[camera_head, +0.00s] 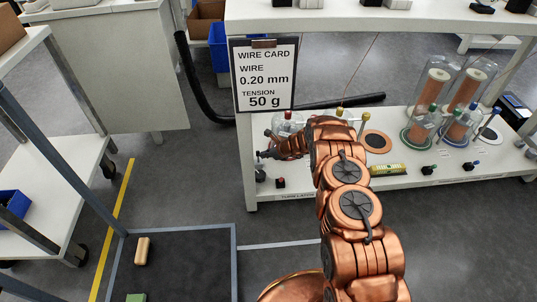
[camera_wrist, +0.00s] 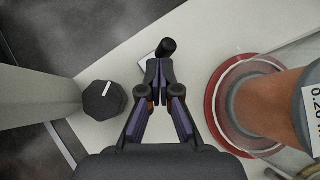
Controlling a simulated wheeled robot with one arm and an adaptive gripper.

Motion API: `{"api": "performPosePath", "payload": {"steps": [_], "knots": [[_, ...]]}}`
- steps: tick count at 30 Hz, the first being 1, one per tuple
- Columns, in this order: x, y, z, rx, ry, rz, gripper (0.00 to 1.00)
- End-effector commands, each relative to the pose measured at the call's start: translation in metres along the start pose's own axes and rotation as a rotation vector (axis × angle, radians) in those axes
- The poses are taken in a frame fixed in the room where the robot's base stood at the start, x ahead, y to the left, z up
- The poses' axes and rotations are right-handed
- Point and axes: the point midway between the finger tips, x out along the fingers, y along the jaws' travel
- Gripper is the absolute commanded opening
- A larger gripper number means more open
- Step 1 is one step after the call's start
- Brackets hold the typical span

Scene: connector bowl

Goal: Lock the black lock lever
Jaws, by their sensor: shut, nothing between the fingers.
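In the wrist view a short black lever (camera_wrist: 167,47) with a rounded end rises from a small pale plate on the white shelf. My gripper (camera_wrist: 158,68) is shut and empty, its fingertips together right at the lever's near side. They look very close to it or touching, but I cannot tell which. In the head view my gripper (camera_head: 260,154) is at the left end of the white bench's lower shelf (camera_head: 330,190). There the lever is too small or too hidden by my gripper to make out surely.
A black dial (camera_wrist: 103,100) with a white mark sits left of my gripper. A clear jar with a red base ring (camera_wrist: 218,105) and a copper spool (camera_wrist: 275,105) stand close at right. A white card (camera_head: 265,75) hangs above. Several glass-covered spools stand farther right.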

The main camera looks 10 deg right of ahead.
Motion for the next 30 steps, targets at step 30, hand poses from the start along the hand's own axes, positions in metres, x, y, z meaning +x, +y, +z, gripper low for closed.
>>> {"api": "performPosePath", "payload": {"steps": [30], "knots": [[-0.015, -0.002, 0.012, 0.002, 0.0, -0.002, 0.0]]}}
